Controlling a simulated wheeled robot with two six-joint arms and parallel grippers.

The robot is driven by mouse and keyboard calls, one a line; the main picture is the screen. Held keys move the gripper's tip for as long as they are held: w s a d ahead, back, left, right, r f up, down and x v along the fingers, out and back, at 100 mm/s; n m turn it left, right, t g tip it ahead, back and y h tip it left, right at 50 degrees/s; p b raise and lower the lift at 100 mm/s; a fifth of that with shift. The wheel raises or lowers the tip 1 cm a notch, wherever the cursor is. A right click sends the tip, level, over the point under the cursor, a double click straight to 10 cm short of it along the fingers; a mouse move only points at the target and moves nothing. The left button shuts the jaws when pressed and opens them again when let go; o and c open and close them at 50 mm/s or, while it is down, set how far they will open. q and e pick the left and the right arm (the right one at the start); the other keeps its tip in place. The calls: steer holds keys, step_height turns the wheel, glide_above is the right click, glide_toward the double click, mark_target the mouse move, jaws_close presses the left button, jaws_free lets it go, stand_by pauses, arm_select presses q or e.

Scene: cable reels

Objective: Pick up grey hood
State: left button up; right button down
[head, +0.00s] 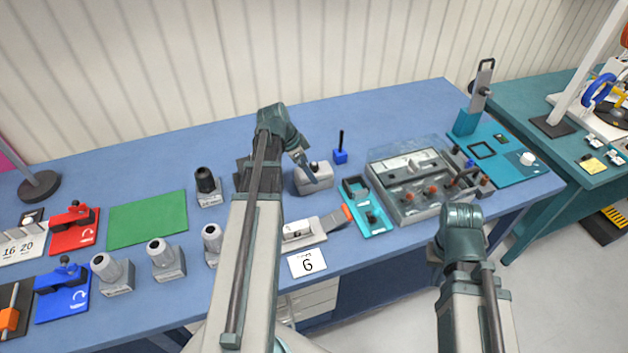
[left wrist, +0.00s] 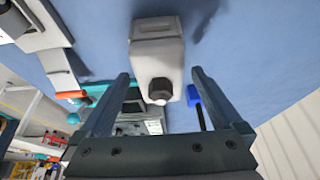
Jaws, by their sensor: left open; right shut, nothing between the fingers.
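A light grey, box-shaped hood (head: 314,178) stands on the blue table just right of my left forearm. In the left wrist view the grey hood (left wrist: 157,48) has a dark knob-like end pointing toward the gripper. My left gripper (left wrist: 159,76) is open, with one finger on each side of the hood's near end; I cannot tell whether either touches it. In the head view the left gripper is partly hidden at the hood. My right gripper (head: 466,179) is shut and empty above the right side of the clear-lidded tray.
A blue block with a black rod (head: 340,156) stands close behind the hood. A teal fixture (head: 365,208) and the grey tray (head: 385,168) lie to its right. Several grey cylinders on blocks (head: 166,262) and a green mat (head: 147,218) are at left.

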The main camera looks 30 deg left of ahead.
arm_select(q)
steer(key=shift+f, duration=0.1)
steer(key=b+x, duration=0.4)
steer(key=x, duration=0.1)
steer(key=shift+b, duration=0.4)
steer(key=shift+c, duration=0.2)
steer(key=c, duration=1.5)
steer(key=shift+r, duration=0.2)
step_height(320, 180, up, 10)
steer(key=p, duration=1)
steer(key=shift+f, duration=0.1)
